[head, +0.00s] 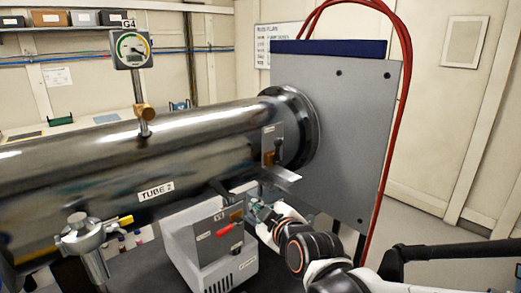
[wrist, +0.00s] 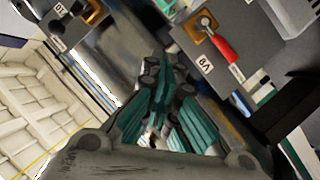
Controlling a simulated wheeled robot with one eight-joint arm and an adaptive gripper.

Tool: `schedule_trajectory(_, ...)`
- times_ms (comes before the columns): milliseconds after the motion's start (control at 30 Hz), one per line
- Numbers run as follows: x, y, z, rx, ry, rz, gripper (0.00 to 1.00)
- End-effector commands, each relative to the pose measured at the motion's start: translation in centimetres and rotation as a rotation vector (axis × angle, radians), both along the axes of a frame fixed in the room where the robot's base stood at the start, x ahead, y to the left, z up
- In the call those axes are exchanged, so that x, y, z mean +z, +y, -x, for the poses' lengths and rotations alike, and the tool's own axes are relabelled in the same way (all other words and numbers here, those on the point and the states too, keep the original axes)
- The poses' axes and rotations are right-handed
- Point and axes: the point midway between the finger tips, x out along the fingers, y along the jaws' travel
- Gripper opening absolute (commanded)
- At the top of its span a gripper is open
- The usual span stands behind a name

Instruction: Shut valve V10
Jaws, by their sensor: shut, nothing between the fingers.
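No label clearly reading V10 is legible. A small grey valve plate (head: 272,142) with a brass body (head: 268,158) and a pale lever (head: 282,175) sits by the flange of TUBE 2; its label is too small to read. In the wrist view a similar plate with brass (wrist: 93,12) shows at the upper left, cut by the edge.
TUBE 2 (head: 95,165) crosses the left, carrying gauge G4 (head: 131,49). A yellow-handled fitting (head: 85,232) stands at front left. A large grey panel (head: 335,120) with a red hose (head: 409,75) stands behind my arm. Floor shows at right.

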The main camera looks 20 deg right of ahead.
Motion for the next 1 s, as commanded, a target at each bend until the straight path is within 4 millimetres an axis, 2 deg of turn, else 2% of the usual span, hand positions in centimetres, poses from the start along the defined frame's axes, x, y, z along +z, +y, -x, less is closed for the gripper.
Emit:
schedule_trajectory(33, 0.3, -0.6, -1.2, 0.002, -0.056, 0.057, 0.0)
schedule_trajectory(200, 1.7, -2.8, -3.4, -0.028, -0.245, 0.294, 0.0)
schedule_trajectory(367, 2.7, -5.2, -4.0, -0.108, -0.384, 0.517, 0.0)
schedule_trajectory(500, 3.2, -7.0, -3.7, -0.187, -0.452, 0.664, 0.0)
schedule_trajectory(767, 3.6, -8.3, -3.4, -0.247, -0.484, 0.764, 0.0)
schedule_trajectory(867, 3.9, -8.5, -4.3, -0.247, -0.484, 0.765, 0.0)
schedule_trajectory(1000, 4.5, -9.0, -6.5, -0.246, -0.484, 0.764, 0.0)
